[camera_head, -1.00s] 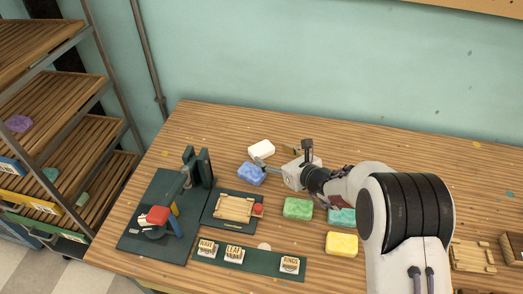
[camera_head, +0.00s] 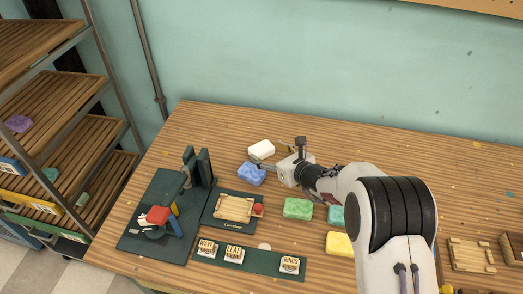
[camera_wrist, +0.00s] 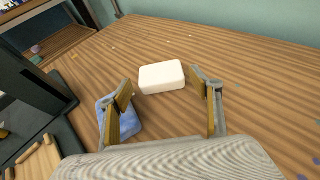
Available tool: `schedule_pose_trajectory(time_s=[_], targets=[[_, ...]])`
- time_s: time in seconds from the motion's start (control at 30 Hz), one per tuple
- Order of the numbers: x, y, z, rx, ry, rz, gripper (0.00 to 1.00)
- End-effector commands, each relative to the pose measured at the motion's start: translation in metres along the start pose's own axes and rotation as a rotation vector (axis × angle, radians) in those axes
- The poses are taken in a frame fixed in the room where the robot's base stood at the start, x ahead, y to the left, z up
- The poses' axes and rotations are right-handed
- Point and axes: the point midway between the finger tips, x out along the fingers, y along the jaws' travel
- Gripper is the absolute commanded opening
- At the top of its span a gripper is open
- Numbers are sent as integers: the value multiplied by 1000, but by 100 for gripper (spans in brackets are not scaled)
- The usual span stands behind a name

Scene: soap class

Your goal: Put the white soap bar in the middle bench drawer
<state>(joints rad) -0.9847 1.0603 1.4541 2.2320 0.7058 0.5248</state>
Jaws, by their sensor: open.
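The white soap bar (camera_head: 261,149) lies flat on the wooden bench near its back edge. In the wrist view the white soap bar (camera_wrist: 162,77) sits just beyond my fingertips, roughly centred between them. My gripper (camera_head: 262,160) is open and empty, low over the bench, on the near side of the white bar. In the wrist view my gripper (camera_wrist: 165,88) shows both fingers spread apart. A blue soap bar (camera_head: 251,174) lies close to the left finger, partly hidden by it in the wrist view. The middle bench drawer is not visible.
Green (camera_head: 298,208), teal (camera_head: 336,215) and yellow (camera_head: 340,244) soap bars lie nearer the front, the last two partly behind my arm. A dark stamping press (camera_head: 190,180) and a wooden tray (camera_head: 234,208) stand left. The back right bench is clear.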

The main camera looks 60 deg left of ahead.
Motion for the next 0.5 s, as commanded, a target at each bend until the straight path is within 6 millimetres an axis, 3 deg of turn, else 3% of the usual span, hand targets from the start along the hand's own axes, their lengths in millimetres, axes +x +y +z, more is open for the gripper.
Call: schedule_pose_trajectory(time_s=[0.5], targets=[[10,0,0,1,0,0,64]])
